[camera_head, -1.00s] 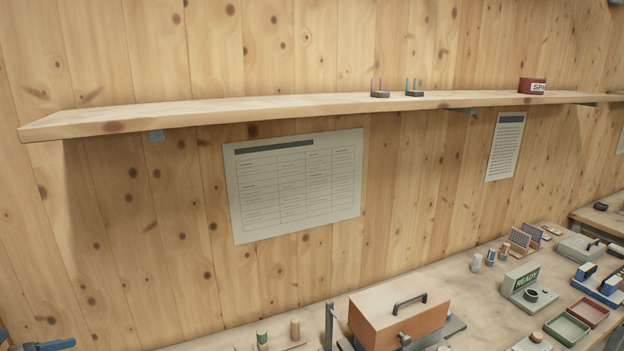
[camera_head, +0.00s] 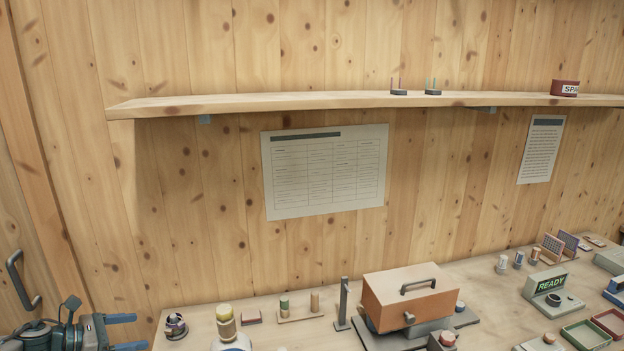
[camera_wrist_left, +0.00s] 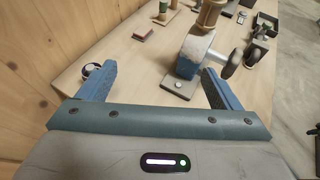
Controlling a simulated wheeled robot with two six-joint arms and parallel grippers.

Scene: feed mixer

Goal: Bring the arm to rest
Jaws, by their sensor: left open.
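My left arm comes in at the lower left of the head view. Its gripper (camera_head: 130,332) is open, with two blue fingers apart and pointing right, near the left end of the workbench (camera_head: 190,303). Nothing is between the fingers. In the left wrist view the open fingers (camera_wrist_left: 155,69) spread over the bench's near end, with bare wood between them. A white and blue machine with a tan top (camera_wrist_left: 195,55) stands just beyond the right finger. My right gripper is not in view.
An orange box with a handle (camera_head: 405,300) stands on the bench, right of a dark post (camera_head: 343,303). A small round dark-and-white item (camera_head: 175,325) sits at the bench's left end. A wooden shelf (camera_head: 300,105) runs above. A dark handle (camera_head: 20,280) is at the far left.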

